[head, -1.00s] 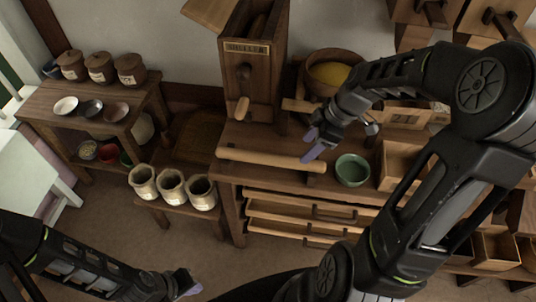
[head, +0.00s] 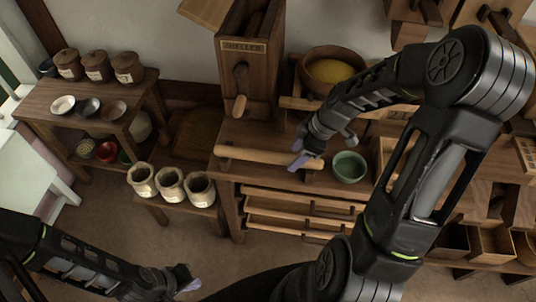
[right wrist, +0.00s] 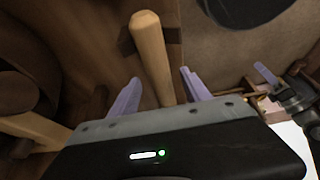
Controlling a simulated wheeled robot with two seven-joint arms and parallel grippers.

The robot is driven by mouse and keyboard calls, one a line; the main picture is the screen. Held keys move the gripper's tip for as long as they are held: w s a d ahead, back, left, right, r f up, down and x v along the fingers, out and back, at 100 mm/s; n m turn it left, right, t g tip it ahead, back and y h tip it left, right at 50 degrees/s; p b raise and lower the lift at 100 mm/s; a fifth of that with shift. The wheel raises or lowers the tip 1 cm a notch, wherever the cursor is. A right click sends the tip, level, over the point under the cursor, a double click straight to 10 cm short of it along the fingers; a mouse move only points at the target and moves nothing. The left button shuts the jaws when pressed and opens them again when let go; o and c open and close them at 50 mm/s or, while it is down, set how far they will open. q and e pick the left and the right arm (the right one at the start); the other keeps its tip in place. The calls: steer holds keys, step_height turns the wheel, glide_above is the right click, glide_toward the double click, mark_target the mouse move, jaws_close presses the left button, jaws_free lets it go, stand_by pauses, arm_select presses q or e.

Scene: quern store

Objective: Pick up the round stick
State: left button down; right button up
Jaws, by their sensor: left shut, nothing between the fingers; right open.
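The round stick (head: 262,156) is a pale wooden rod lying along the front edge of the wooden counter (head: 284,180) in the head view. In the right wrist view the stick (right wrist: 152,55) runs between the two lilac fingers. My right gripper (head: 300,154) is open at the stick's right end; its fingers also show apart in the right wrist view (right wrist: 157,85), one on each side of the stick. Whether they touch it I cannot tell. My left gripper (head: 187,280) is shut and empty, low over the floor, away from the stick.
A green bowl (head: 349,167) stands just right of my right gripper. A tall wooden mill (head: 246,75) and a bowl of yellow meal (head: 331,72) stand behind the stick. Open drawers (head: 300,209) jut out below the counter. Several sacks (head: 171,187) stand on a low bench at left.

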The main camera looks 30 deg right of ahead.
steer(key=shift+w+a+f, duration=0.2)
steer(key=shift+f, duration=0.45)
steer(key=shift+c, duration=0.3)
jaws_close()
stand_by(0.3)
